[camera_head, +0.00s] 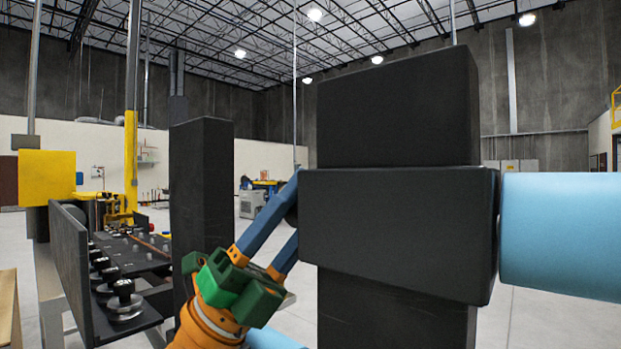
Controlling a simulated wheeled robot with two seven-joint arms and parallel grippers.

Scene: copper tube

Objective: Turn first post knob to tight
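A black post (394,318) stands close in front, with a wide black block (398,228) across it and another black block (398,108) above. A small dark rounded part, perhaps the post's knob (292,214), shows at the block's left edge; most of it is hidden. My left gripper (297,212), with green body and blue fingers, reaches from below to this edge. Its fingers are apart on either side of the dark part, and their tips are partly hidden by the block. I cannot tell whether they press on it. My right gripper is not seen.
A tall black post (203,220) stands left of my gripper. Further left is a dark bench with several black knobs (124,298) behind a black upright plate (72,262). A light blue cylinder (560,236) meets the block's right side. Open floor lies beyond.

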